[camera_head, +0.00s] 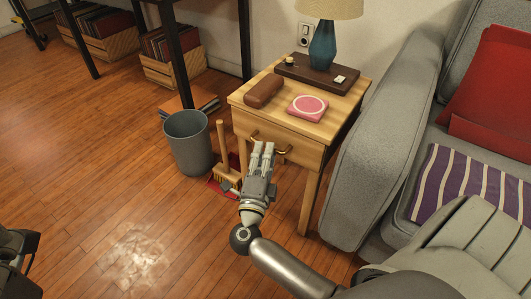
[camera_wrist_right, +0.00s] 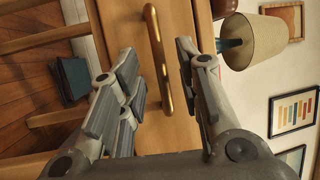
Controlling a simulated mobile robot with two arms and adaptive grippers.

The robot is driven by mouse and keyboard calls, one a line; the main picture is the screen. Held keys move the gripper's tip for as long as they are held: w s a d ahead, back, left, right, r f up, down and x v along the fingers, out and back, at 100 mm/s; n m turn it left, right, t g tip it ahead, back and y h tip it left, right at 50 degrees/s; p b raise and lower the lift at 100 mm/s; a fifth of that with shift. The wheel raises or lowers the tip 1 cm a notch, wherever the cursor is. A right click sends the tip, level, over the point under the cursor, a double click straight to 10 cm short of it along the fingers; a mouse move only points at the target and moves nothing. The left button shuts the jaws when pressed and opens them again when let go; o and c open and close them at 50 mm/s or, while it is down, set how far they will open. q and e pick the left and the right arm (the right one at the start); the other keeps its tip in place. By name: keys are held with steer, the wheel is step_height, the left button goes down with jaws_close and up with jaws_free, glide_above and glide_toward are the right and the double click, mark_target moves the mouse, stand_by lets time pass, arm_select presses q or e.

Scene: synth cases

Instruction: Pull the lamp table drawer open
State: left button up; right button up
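The wooden lamp table (camera_head: 318,123) stands beside the sofa in the head view. Its drawer (camera_head: 303,150) looks shut, with a curved brass handle (camera_head: 285,151) on the front. My right gripper (camera_head: 263,147) is at the drawer front and hides part of the handle. In the right wrist view the fingers of my right gripper (camera_wrist_right: 158,75) are open. The brass handle (camera_wrist_right: 157,55) runs between them, with a gap visible on both sides. A dark part of my left arm or gripper (camera_head: 17,248) shows at the lower left edge; its fingers cannot be made out.
A blue lamp (camera_head: 322,46), a brown case (camera_head: 263,90) and a pink dish (camera_head: 308,107) are on the tabletop. A grey bin (camera_head: 189,143) and a small broom (camera_head: 224,160) stand left of the table. The grey sofa (camera_head: 380,140) is close on the right. The floor at left is clear.

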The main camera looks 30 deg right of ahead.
steer(key=shift+x, duration=0.95)
steer(key=shift+c, duration=0.4)
jaws_close()
